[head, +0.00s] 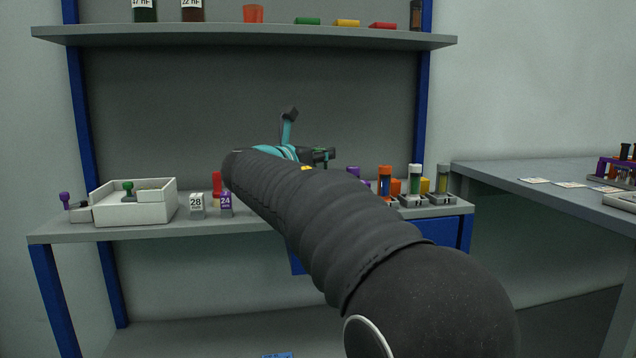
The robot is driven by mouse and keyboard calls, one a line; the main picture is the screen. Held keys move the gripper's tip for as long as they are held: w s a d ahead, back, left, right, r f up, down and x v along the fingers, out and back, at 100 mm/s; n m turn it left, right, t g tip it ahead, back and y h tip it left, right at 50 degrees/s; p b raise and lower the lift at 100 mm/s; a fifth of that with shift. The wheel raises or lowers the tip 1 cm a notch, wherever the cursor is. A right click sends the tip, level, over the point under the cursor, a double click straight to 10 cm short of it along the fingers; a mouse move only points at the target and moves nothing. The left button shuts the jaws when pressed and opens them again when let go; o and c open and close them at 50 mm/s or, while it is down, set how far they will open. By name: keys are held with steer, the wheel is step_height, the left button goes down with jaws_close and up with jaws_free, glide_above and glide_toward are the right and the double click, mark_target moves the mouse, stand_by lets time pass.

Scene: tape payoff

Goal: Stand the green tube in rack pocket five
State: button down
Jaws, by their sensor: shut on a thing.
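My gripper (318,154) is over the middle of the grey bench, mostly hidden behind my own arm. It is shut on a small dark greenish thing (329,154). I cannot tell from here whether this is the green tube. A purple rack (606,168) with dark tubes stands on the right table. Pocket five cannot be made out.
A white box (150,211) with a green-knobbed thing (128,190) stands on the left of the bench, near blocks marked 28 (196,204) and 24 (226,203). A shelf (250,39) with bottles and coloured things hangs above. White cards (571,184) lie on the right table.

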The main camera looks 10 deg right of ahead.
steer(key=shift+f+b, duration=0.55)
steer(key=shift+f, duration=1.75)
steer(key=c, duration=0.9)
jaws_free()
steer(key=shift+w+f, duration=0.1)
steer(key=shift+f, duration=0.1)
steer(key=shift+o, duration=0.2)
steer(key=shift+r, duration=0.25)
steer(key=shift+s+a, duration=0.4)
steer(key=v, duration=1)
steer(key=s+d+f+m+g+y+p, duration=0.2)
steer(key=s+d+f+m+g+y, duration=0.1)
steer(key=s+d+f+m, duration=0.4)
steer(key=s+d+f+m+g+y+p, duration=0.25)
steer(key=s+d+m, duration=0.2)
steer(key=s, duration=0.35)
steer(key=s+a+f+m+g+y+p, duration=0.1)
steer(key=s+a+f+m+y, duration=0.1)
steer(key=s+f+m, duration=0.3)
steer(key=s+a+f+m+y+p, duration=0.1)
steer(key=s+f+m+y, duration=0.4)
steer(key=s+m, duration=0.5)
steer(key=s+f+p, duration=0.1)
steer(key=s, duration=0.1)
steer(key=shift+s+a+f+g, duration=0.15)
steer(key=shift+s+a+g, duration=0.2)
steer(key=shift+s+a, duration=0.05)
